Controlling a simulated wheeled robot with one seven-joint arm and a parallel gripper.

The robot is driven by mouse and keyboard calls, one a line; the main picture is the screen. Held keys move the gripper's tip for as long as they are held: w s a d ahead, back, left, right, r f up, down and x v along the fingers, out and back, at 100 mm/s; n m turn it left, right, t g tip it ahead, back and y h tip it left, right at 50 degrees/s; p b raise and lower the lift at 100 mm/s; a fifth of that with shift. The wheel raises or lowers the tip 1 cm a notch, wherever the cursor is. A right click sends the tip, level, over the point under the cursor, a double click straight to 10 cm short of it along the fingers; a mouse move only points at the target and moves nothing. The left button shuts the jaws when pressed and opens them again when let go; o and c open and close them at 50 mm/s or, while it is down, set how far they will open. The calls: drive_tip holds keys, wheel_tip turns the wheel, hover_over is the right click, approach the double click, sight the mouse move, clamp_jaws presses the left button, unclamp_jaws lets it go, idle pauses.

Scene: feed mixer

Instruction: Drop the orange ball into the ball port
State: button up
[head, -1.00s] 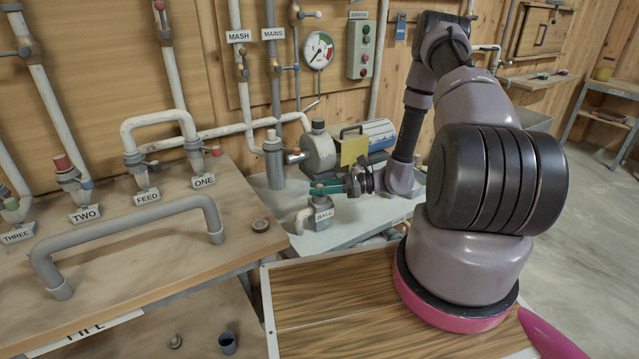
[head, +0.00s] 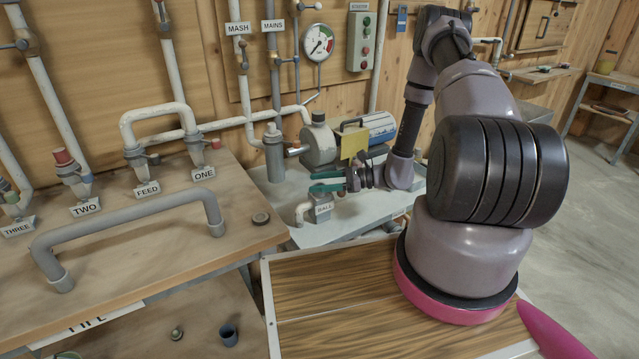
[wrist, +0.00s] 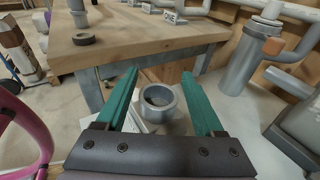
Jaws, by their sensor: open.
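My gripper (head: 328,181) is open, its two teal fingers spread apart above the ball port. In the wrist view my gripper (wrist: 160,95) has nothing between its fingertips. The ball port (wrist: 158,100) is a grey round pipe mouth seen below and between the fingers, with a brownish interior; I cannot tell what is inside it. I cannot make out the orange ball as a separate thing in either view.
A wooden bench (head: 150,232) with a grey hoop pipe (head: 130,222) is at left. A grey upright pipe (head: 274,155) and a motor pump (head: 350,140) stand behind the port. A black ring (wrist: 84,39) lies on the bench.

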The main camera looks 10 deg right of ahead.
drive_tip(key=v, duration=1)
drive_tip(key=shift+d, duration=0.4)
drive_tip(key=shift+s, duration=0.1)
drive_tip(key=s+a+r+n+g+h, duration=0.15)
drive_tip(key=r+n, duration=0.25)
drive_tip(key=r, duration=0.4)
drive_tip(key=s+a+r+n+g+h, duration=0.1)
drive_tip(key=s+r+n+g+h, duration=0.15)
drive_tip(key=r, duration=0.55)
drive_tip(key=s+a+r+n+g+h, duration=0.1)
drive_tip(key=a+r+n+h, duration=0.2)
drive_tip(key=r, duration=0.6)
drive_tip(key=s+r+n+t+h, duration=0.6)
drive_tip(key=s+r, duration=0.7)
drive_tip(key=r, duration=0.4)
drive_tip(key=shift+s+d+r+n+t, duration=0.3)
drive_tip(key=shift+d+n+t, duration=0.15)
drive_tip(key=shift+n, duration=0.2)
drive_tip(key=shift+s+r+t+h, duration=0.3)
drive_tip(key=shift+s+r+t, duration=0.05)
drive_tip(key=shift+s+t, duration=0.1)
drive_tip(key=shift+c, duration=0.3)
